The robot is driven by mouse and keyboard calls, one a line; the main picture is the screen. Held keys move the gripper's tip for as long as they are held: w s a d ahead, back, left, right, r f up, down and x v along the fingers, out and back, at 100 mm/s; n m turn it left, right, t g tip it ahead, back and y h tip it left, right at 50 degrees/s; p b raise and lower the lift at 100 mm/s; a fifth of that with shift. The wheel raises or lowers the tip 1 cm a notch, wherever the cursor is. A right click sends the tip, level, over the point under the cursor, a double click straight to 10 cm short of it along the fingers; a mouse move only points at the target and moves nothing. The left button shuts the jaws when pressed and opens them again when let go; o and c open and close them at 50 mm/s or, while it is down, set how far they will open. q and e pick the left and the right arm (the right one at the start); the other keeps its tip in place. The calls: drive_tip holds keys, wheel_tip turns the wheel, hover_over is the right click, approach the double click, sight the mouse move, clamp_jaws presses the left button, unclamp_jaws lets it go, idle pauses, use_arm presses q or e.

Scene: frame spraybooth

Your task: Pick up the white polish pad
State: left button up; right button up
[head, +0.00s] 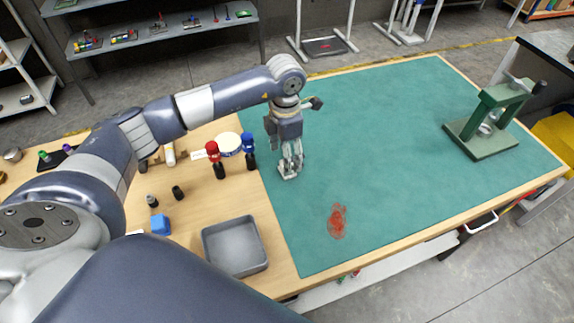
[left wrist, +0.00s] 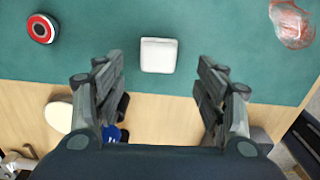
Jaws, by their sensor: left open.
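A white square pad with rounded corners (left wrist: 158,55) lies on the green mat (left wrist: 210,25) in the left wrist view, close to the mat's edge. My left gripper (left wrist: 162,88) is open, its two fingers well apart on either side of the pad's line in that view. Nothing is between the fingers. In the head view my left gripper (head: 290,170) points down over the mat's left part and largely hides the pad. I cannot tell there how high the fingertips are above it. My right gripper is not in view.
A crumpled red translucent thing (head: 337,220) lies on the mat. A red and black round thing (left wrist: 42,28) is at the upper left. Red-topped (head: 213,155) and blue-topped (head: 248,147) items, a white disc (head: 228,143) and grey tray (head: 234,246) are left. A green press (head: 492,125) stands right.

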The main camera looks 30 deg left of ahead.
use_arm(q)
drive_tip(key=f+p, duration=0.1)
drive_tip(key=f, duration=0.1)
drive_tip(key=f+p, duration=0.1)
drive_tip(key=shift+w+f, duration=0.2)
drive_tip(key=shift+f, duration=0.75)
drive_tip(key=shift+c, duration=1.3)
drive_tip(key=c, duration=0.9)
drive_tip(key=shift+s+f, duration=0.1)
drive_tip(key=shift+c, duration=0.4)
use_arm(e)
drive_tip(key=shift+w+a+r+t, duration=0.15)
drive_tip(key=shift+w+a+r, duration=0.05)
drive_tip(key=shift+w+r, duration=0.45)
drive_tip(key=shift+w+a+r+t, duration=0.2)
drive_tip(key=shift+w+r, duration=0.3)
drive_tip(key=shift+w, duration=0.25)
